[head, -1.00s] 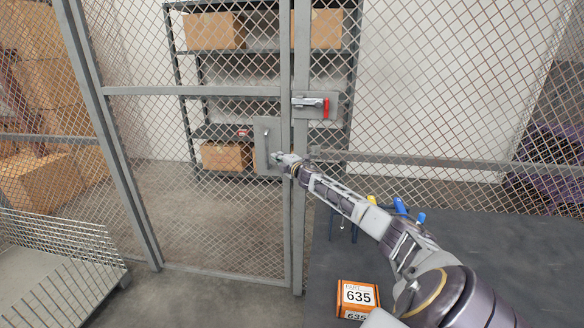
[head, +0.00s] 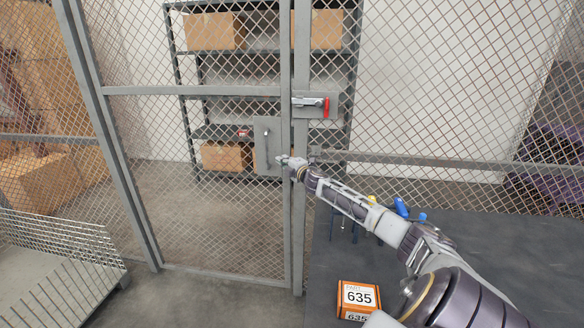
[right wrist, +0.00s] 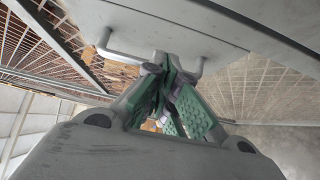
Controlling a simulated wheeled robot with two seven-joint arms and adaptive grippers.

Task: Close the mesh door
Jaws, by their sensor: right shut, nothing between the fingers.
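The mesh door (head: 200,130) is a grey-framed wire panel left of the centre post. Its free edge lies along the post, with no clear gap visible. A grey plate with a bar handle (head: 267,140) is on that edge; the handle also shows in the right wrist view (right wrist: 130,56). A latch with a red grip (head: 316,104) is on the post side, above the handle. My right gripper (head: 281,160) is shut and empty at the lower part of the handle plate. In the right wrist view its fingers (right wrist: 168,85) are beside the handle; contact is unclear. My left gripper is not in view.
A dark table (head: 450,270) at the lower right holds an orange box marked 635 (head: 357,299) and blue-handled tools (head: 401,207). A wire basket (head: 60,265) is at the lower left. Shelves with cartons (head: 213,32) stand behind the mesh.

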